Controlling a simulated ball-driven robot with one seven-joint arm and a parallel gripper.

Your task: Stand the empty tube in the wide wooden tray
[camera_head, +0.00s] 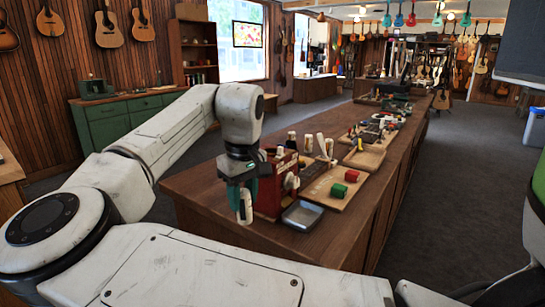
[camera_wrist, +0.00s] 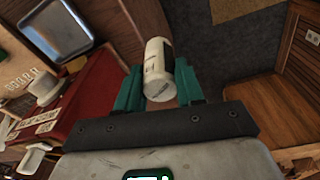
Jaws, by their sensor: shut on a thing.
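My gripper (camera_head: 244,200) is shut on a white tube (camera_head: 245,208) and holds it upright near the left front edge of the long counter. In the wrist view the tube (camera_wrist: 158,68) sits between the two green fingers of my gripper (camera_wrist: 158,90), with dark print on its side. A wooden tray (camera_head: 351,199) with a red block and a green block lies on the counter to the right. A second, shallow wooden tray (camera_head: 365,158) lies behind it. I cannot tell from the picture which is the wide one.
A grey metal tray (camera_head: 302,216) lies at the counter's front edge; it also shows in the wrist view (camera_wrist: 58,28). A red box (camera_head: 269,192) stands beside my gripper. Several bottles and small items stand behind. Bare wood counter (camera_head: 350,232) shows at the right.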

